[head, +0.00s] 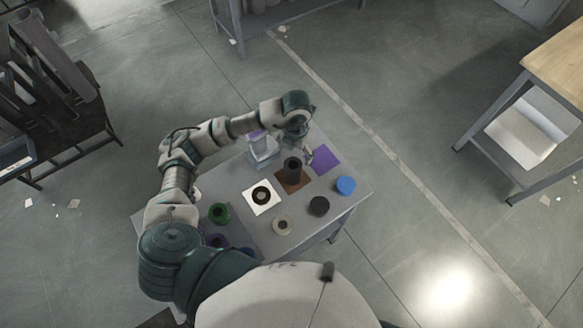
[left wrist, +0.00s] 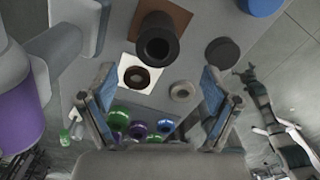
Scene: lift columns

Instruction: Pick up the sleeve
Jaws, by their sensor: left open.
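The sleeve appears to be the dark, hollow upright cylinder (head: 293,168) on a brown square (head: 289,187) on the grey table. In the left wrist view the sleeve (left wrist: 157,38) shows its open round top, beyond the fingertips. My left gripper (head: 309,156) is at the sleeve's right and far side in the head view, apart from it as far as I can tell. In the left wrist view my left gripper (left wrist: 158,92) is open, with nothing between its blue-padded fingers. What seems to be my right gripper (left wrist: 244,76) shows small at the right; its opening is unclear.
Around the sleeve on the table are a white square (head: 255,206) with a dark ring, a purple square (head: 324,159), a black disc (head: 319,206), a blue cylinder (head: 345,185), a pale ring (head: 283,225), a green ring (head: 219,213) and a clear container (head: 263,152).

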